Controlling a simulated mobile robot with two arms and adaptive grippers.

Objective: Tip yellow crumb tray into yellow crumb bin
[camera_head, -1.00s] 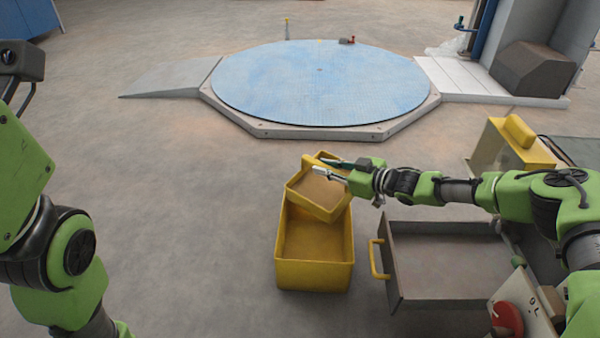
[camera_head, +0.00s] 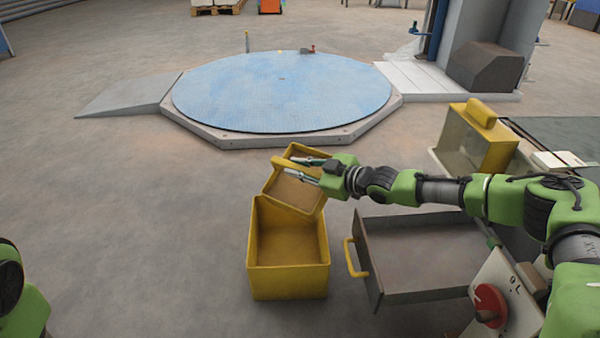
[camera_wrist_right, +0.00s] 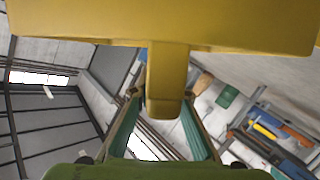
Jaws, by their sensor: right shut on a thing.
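The yellow crumb tray (camera_head: 294,190) is held by my right gripper (camera_head: 305,168) above the far end of the yellow crumb bin (camera_head: 290,280). The tray is tilted, and brown crumbs show inside it. My right gripper is shut on the tray's handle. In the right wrist view the handle (camera_wrist_right: 165,85) sits between the fingers, and the tray's yellow wall (camera_wrist_right: 160,25) fills the top. The bin stands upright on the floor, with a brownish inside. My left gripper is not in view; only part of my left arm shows at the lower left.
An open grey drawer (camera_head: 425,293) with a yellow handle (camera_head: 354,258) is right of the bin. A yellow-fronted box (camera_head: 475,140) and a red knob (camera_head: 488,303) are farther right. A blue round platform (camera_head: 280,95) lies behind. The floor left of the bin is clear.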

